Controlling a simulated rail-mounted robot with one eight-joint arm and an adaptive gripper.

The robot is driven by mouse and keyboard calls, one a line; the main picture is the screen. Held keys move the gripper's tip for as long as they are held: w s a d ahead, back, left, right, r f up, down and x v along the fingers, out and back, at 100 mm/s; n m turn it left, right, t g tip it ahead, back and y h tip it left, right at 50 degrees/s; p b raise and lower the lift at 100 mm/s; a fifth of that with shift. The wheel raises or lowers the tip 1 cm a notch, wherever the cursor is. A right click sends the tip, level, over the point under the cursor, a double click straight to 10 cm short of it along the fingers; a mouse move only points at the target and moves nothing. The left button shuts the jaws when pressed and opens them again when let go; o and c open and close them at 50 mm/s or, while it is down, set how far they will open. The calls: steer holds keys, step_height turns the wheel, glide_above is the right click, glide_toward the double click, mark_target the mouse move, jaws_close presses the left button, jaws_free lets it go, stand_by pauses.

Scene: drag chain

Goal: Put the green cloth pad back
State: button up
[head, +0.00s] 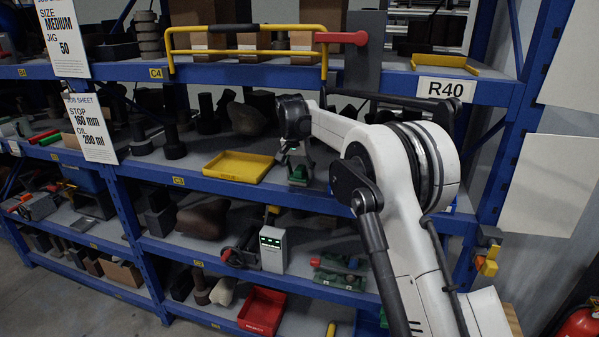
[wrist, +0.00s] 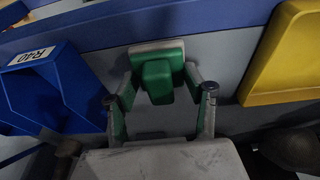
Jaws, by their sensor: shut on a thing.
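The green pad (wrist: 158,82) is between my gripper's fingers in the wrist view, with a pale grey piece (wrist: 150,48) at its far end. My gripper (wrist: 160,72) is shut on it, one finger on each side. In the head view my gripper (head: 298,166) is low over the middle shelf near its front edge, and the green pad (head: 298,174) shows small at its tips. I cannot tell whether the pad touches the shelf. A blue tray (wrist: 48,88) labelled R40 is left of the gripper in the wrist view.
A yellow tray (head: 238,167) lies just left of my gripper in the head view. The blue shelf edge (head: 210,184) runs along the front. Dark parts (head: 173,135) stand behind on the shelf. A yellow rail frame (head: 250,52) is above.

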steer(key=shift+a+f, duration=0.1)
steer(key=shift+f, duration=0.3)
steer(key=o, duration=1.2)
steer(key=shift+s, duration=0.1)
steer(key=shift+s+r+b, duration=0.15)
steer(key=shift+r+b, duration=0.25)
steer(key=shift+r, duration=0.2)
steer(key=s+a+b, duration=0.2)
steer(key=s+a, duration=0.2)
steer(key=s, duration=0.7)
steer(key=shift+s, duration=0.15)
